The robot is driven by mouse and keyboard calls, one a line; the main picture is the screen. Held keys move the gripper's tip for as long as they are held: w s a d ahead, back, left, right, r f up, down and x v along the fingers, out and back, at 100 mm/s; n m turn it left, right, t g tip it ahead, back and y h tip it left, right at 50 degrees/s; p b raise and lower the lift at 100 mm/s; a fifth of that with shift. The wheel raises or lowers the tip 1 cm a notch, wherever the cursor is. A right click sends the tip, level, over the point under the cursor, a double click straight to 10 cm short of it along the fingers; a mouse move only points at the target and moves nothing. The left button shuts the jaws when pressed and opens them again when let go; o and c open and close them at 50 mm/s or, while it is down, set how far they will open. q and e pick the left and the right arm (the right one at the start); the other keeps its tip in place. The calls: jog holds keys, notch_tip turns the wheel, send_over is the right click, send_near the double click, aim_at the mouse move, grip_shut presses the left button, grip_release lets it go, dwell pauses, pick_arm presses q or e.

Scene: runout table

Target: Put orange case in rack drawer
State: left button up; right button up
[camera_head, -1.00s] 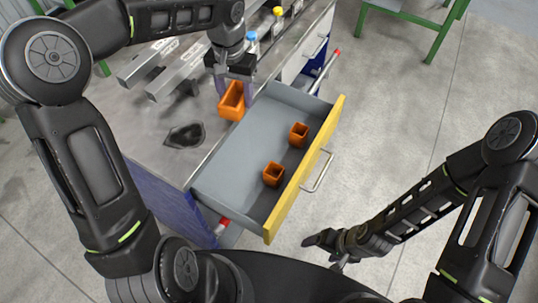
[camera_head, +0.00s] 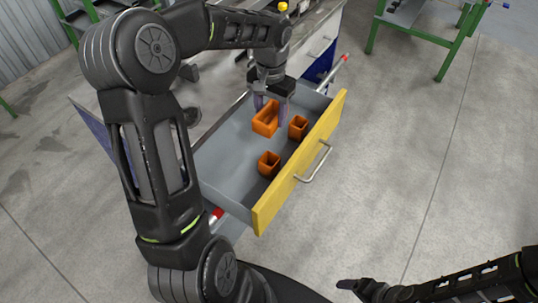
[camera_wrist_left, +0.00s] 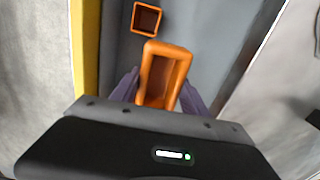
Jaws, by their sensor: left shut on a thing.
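The orange case (camera_head: 266,121) is an open-topped rectangular box. My left gripper (camera_head: 270,104) is shut on it and holds it over or inside the open rack drawer (camera_head: 228,153); I cannot tell whether it touches the drawer floor. In the left wrist view the case (camera_wrist_left: 163,76) sits between the two purple fingers of the left gripper (camera_wrist_left: 158,92). The drawer has grey walls and a yellow front (camera_head: 300,165) with a metal handle. My right gripper (camera_head: 360,288) is low at the bottom right, away from the drawer; its jaws are too small to judge.
Two smaller orange square bins stand in the drawer, one near the front wall (camera_head: 298,127) and one nearer the left end (camera_head: 269,164). One bin (camera_wrist_left: 146,18) also shows in the left wrist view. The drawer's left part has bare floor. A green-framed table (camera_head: 440,28) stands behind.

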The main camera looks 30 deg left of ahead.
aim_at(260, 111)
pick_arm(q)
jog(key=shift+s+a+f+b, duration=0.15)
jog(key=shift+s+a+f, duration=0.2)
jog(key=shift+a, duration=0.3)
jog(key=shift+s+a+f+b, duration=0.15)
jog(key=shift+s+a+f, duration=0.15)
jog(key=shift+a, duration=0.35)
jog(key=shift+r, duration=0.1)
jog(key=shift+f, duration=3.15)
jog(key=shift+f, duration=0.15)
jog(key=shift+f, duration=1.75)
jog(key=shift+f, duration=0.2)
jog(key=o, duration=1.5)
jog(key=shift+c, duration=0.2)
